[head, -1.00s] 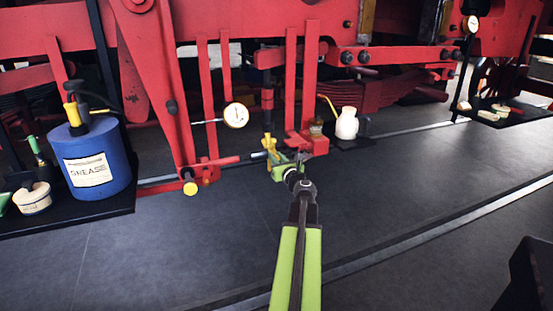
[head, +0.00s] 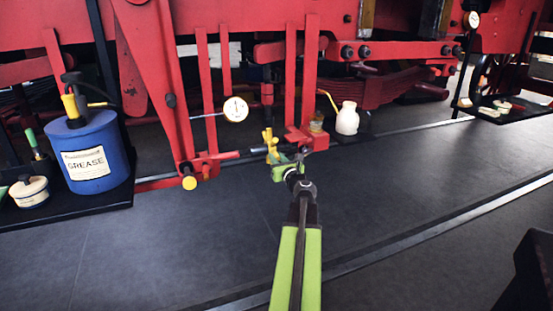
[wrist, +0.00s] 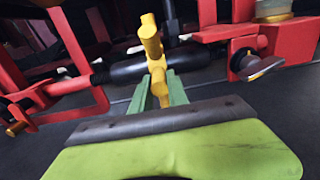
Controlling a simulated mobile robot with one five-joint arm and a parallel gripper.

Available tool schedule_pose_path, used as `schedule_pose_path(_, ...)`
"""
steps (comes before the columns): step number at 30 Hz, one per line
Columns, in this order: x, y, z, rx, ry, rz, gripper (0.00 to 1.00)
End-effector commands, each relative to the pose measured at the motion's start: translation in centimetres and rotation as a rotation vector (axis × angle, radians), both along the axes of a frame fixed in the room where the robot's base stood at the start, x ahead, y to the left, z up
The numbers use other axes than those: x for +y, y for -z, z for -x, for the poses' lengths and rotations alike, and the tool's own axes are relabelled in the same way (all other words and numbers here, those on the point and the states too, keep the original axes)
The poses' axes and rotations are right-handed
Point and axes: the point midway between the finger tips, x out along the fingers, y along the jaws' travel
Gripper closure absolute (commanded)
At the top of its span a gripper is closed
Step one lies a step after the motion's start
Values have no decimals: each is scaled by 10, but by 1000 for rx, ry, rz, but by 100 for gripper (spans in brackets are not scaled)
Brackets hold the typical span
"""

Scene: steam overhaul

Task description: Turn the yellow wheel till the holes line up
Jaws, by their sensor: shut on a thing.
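The yellow part (head: 269,138), which I take for the yellow wheel, shows as a small upright piece below a dark rod (head: 267,94) in the head view. In the wrist view the yellow part (wrist: 151,42) is a thick stem with a short crossbar, its lower end between green fingers. My gripper (head: 279,160) is shut on it; the fingers also show in the wrist view (wrist: 158,92). A dark cylinder (wrist: 140,68) lies just behind the yellow stem. I cannot make out the holes or whether they line up.
Red linkage bars hang around the gripper. A blue grease can (head: 95,153) sits on a black tray at far left. The dark floor in front is clear.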

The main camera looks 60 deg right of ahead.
Motion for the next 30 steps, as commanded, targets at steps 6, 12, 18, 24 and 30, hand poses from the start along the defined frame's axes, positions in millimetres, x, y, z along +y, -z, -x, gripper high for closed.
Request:
schedule_pose_path(6, -1, 1, 1, 3, 2, 2, 100)
schedule_pose_path(12, -2, 9, -1, 2, 2, 1, 100)
schedule_pose_path(18, -5, 26, -5, 3, 1, 2, 100)
schedule_pose_path(24, -5, 27, -6, 3, 2, 2, 100)
schedule_pose_path(30, -6, 28, -7, 2, 2, 1, 100)
